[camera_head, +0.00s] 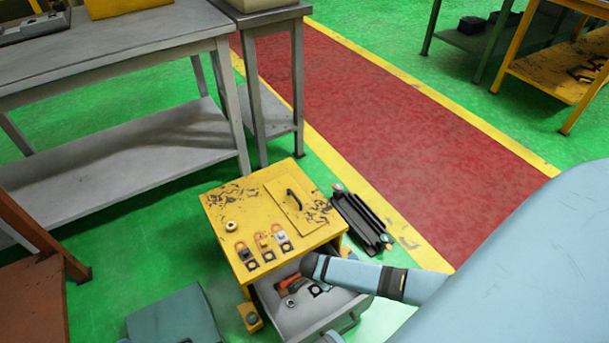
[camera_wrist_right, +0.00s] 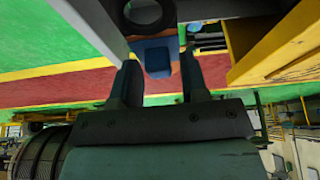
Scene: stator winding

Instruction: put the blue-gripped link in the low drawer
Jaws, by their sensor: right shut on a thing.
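The link with the blue grip (camera_wrist_right: 158,60) is held between the two dark fingers of my right gripper (camera_wrist_right: 160,75) in the right wrist view. A dark ring (camera_wrist_right: 150,12) shows just beyond the blue block. In the head view my right arm comes in from the right and its dark end lies over the open grey drawer (camera_head: 296,323) of the yellow cabinet. The fingers and the link cannot be made out there. A red-orange piece (camera_head: 289,282) and a small round part (camera_head: 290,302) lie in the drawer. My left gripper is not in view.
Several links (camera_head: 262,243) and a small ring (camera_head: 231,226) sit on the yellow cabinet top (camera_head: 245,205). A black tray (camera_head: 362,222) lies right of the cabinet. A grey workbench (camera_head: 110,60) stands behind left. The red walkway (camera_head: 390,120) is clear.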

